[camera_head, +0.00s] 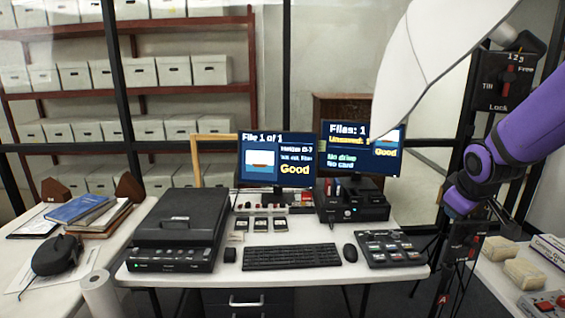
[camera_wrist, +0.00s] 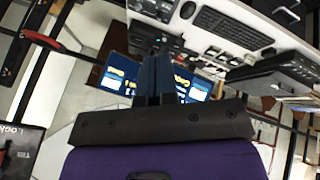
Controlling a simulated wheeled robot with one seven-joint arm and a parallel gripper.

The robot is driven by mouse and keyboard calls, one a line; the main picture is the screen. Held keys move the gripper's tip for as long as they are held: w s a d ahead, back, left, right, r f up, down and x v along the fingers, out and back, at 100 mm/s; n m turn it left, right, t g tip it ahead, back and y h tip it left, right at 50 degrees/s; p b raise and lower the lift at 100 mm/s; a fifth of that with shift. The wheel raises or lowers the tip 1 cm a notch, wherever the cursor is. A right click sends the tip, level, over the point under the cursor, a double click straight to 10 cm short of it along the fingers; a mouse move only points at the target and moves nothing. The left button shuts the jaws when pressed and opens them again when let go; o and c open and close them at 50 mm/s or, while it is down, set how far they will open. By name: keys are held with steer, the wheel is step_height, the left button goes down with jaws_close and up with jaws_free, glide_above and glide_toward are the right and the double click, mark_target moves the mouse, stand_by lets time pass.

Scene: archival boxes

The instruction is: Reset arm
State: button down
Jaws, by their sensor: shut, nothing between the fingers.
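My gripper (camera_wrist: 155,72) shows in the wrist view as two dark fingers side by side, shut and empty, pointing away from the dark palm bar and my purple wrist. It is in the air and touches nothing that I can see. The wrist picture is turned about, with the desk along its top and the lit screens (camera_wrist: 118,82) partly hidden behind the fingers. In the head view my purple arm is raised at the right edge; I cannot make out the fingertips there.
The white desk (camera_head: 300,285) holds a scanner (camera_head: 178,228), a keyboard (camera_head: 292,256), a mouse (camera_head: 350,253), a button panel (camera_head: 382,247) and two monitors (camera_head: 277,159). A black stand (camera_head: 462,130) with a lever plate is close beside my arm. A large white panel (camera_head: 425,55) hangs above. Shelves of boxes (camera_head: 210,70) stand behind.

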steer(key=s+a+r+m, duration=0.2)
steer(key=s+r, duration=0.2)
steer(key=s, duration=0.4)
steer(key=s+a+r+m+y, duration=0.1)
steer(key=s+a+r+m, duration=0.1)
steer(key=s, duration=0.6)
steer(key=s+a+r+m+g, duration=0.1)
steer(key=s+a+r, duration=0.3)
steer(key=s, duration=0.4)
steer(key=shift+r+m+y, duration=0.3)
steer(key=shift+r+m, duration=0.1)
steer(key=shift+r, duration=0.45)
steer(key=shift+a, duration=0.1)
